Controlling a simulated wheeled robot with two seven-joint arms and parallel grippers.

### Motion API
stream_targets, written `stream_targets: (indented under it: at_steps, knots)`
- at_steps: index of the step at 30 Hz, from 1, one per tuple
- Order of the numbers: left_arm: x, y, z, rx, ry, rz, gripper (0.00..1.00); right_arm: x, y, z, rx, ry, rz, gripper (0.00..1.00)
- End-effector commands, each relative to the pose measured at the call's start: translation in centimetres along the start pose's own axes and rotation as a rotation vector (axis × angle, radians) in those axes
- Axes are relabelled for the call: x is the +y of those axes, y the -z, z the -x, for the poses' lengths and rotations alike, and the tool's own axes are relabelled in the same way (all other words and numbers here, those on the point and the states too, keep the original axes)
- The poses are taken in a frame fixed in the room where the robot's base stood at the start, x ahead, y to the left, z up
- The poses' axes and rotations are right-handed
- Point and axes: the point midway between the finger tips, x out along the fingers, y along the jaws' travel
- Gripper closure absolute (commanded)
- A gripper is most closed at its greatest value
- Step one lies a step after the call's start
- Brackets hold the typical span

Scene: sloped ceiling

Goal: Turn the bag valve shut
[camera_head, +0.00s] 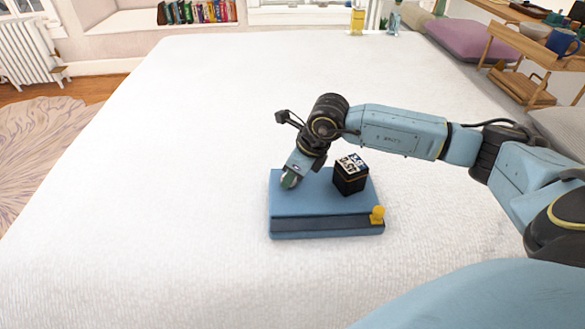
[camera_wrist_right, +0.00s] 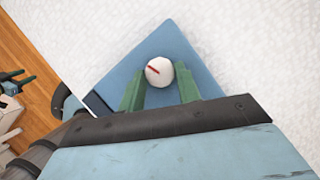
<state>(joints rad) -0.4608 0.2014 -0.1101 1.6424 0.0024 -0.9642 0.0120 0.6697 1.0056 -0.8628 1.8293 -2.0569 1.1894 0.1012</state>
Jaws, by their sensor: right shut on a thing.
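A flat blue bag (camera_head: 300,213) lies on the white bed, with a dark strip along its front edge and a yellow slider (camera_head: 377,214) at the front right corner. My right gripper (camera_head: 289,181) points down at the bag's left part and hides the valve in the head view. In the right wrist view, the round white valve (camera_wrist_right: 159,73) carries a short red mark, slightly slanted in the picture. The green fingers stand on both sides of the valve and are shut on it. My left gripper is not in view.
A black box (camera_head: 350,176) with white print stands on the bag, just right of my right gripper. The bed (camera_head: 160,180) around the bag is clear. A wooden shelf cart (camera_head: 525,85) stands at the back right, and a radiator (camera_head: 27,52) at the back left.

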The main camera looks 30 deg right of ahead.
Motion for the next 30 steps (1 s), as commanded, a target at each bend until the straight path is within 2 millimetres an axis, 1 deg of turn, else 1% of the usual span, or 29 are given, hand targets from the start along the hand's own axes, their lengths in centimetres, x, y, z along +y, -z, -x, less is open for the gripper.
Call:
stream_targets:
  at_steps: [6, 13, 21, 30]
  knots:
    - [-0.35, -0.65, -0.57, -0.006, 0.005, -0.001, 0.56, 0.20, 0.01, 0.00, 0.002, 0.061, -0.151, 0.90]
    - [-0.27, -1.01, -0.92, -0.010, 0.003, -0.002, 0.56, 0.27, 0.01, -0.02, 0.003, 0.105, -0.256, 0.90]
    - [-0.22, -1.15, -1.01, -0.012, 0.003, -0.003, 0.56, 0.30, 0.03, -0.05, 0.004, 0.127, -0.308, 0.90]
    - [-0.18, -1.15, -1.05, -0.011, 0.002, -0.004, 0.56, 0.30, 0.05, -0.07, 0.004, 0.129, -0.314, 0.90]
